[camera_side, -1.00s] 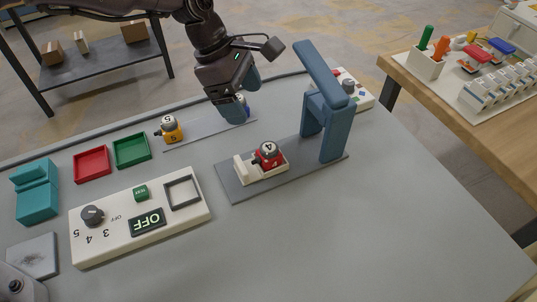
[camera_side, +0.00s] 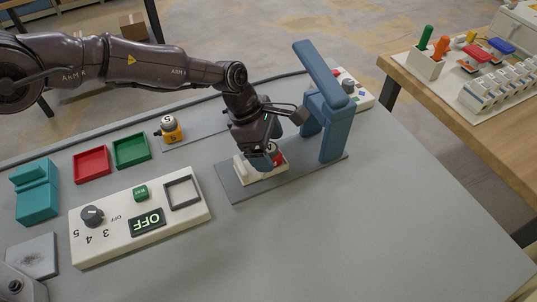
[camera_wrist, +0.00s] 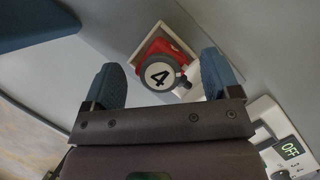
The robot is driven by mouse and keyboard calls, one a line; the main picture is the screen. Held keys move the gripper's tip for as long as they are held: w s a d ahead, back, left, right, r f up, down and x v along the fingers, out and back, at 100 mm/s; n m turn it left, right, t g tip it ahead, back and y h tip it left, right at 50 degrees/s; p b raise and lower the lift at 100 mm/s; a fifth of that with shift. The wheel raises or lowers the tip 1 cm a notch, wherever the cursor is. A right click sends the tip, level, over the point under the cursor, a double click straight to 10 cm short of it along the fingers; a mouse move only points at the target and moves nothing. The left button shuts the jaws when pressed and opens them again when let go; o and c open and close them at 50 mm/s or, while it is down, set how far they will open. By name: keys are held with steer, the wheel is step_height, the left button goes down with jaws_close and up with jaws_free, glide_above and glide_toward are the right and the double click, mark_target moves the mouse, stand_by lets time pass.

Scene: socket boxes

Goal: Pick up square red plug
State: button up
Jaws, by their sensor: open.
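The square red plug (camera_side: 278,158) sits in a white holder (camera_side: 247,172) on a grey plate; in the side view my gripper covers most of it. In the wrist view the red plug (camera_wrist: 174,50) shows its round knob top marked 4, between and just beyond the two blue fingertips. My gripper (camera_side: 272,148) is open, and it also shows in the wrist view (camera_wrist: 162,82). The fingers stand apart on either side of the knob. Whether either finger touches the plug cannot be told.
A blue upright with an overhanging arm (camera_side: 331,128) stands on the same plate, close to the right of my gripper. A yellow plug (camera_side: 170,130) marked 5, red and green trays, and a white panel (camera_side: 140,218) reading OFF lie to the left. The front right table is clear.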

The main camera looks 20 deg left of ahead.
steer(key=shift+d+f, duration=0.1)
steer(key=shift+f, duration=0.1)
steer(key=c, duration=0.8)
steer(key=shift+c, duration=0.2)
steer(key=shift+r, duration=0.1)
